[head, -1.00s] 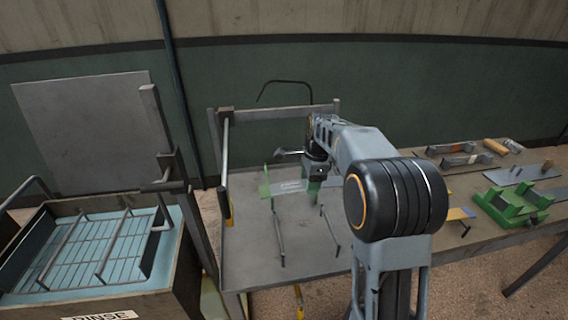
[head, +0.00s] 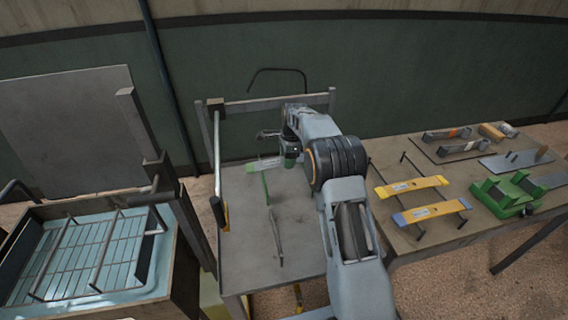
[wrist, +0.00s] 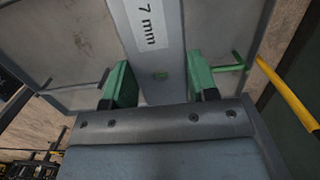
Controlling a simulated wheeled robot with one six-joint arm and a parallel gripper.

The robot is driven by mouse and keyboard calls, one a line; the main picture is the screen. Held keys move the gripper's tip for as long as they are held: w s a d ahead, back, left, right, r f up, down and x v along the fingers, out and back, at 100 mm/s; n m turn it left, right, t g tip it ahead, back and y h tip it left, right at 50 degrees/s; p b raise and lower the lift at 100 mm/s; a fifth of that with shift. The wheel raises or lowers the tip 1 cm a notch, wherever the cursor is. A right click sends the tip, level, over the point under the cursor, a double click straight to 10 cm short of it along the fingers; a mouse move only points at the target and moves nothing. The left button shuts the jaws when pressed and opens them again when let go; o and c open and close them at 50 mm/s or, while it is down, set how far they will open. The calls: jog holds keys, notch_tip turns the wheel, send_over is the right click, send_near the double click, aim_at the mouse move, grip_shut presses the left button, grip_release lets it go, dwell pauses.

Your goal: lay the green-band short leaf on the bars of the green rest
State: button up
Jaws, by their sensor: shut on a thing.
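My gripper (head: 290,160) is shut on the green-band short leaf (head: 265,164), a flat grey strip with a green end and a white label. In the wrist view the leaf (wrist: 150,40) lies between my two green finger pads (wrist: 160,82), and its label reads "7 mm". The green rest (head: 276,238) stands on the grey table, with thin dark bars and a green part at its far end. In the head view the leaf is over the far end of the visible bar; contact cannot be told. A green bar piece (wrist: 230,67) shows right of the gripper. My arm hides the rest's right side.
Yellow-band (head: 412,186) and blue-band (head: 430,212) leaves lie on bars on the right bench. A green fixture (head: 505,195) stands beyond them. A rinse tank (head: 95,295) is at left. A frame with an upright post (head: 217,160) edges the table.

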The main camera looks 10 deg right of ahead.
jog(key=w+f, duration=0.1)
jog(key=f, duration=0.1)
jog(key=w+f+p, duration=0.1)
jog(key=f, duration=0.1)
jog(key=w+f+p, duration=0.1)
jog(key=shift+a+f, duration=0.2)
jog(key=shift+f, duration=0.45)
jog(key=shift+f, duration=0.5)
jog(key=o, duration=0.8)
jog(key=shift+f+b, duration=0.2)
jog(key=shift+b, duration=0.1)
jog(key=o, duration=0.5)
jog(key=shift+r, duration=0.1)
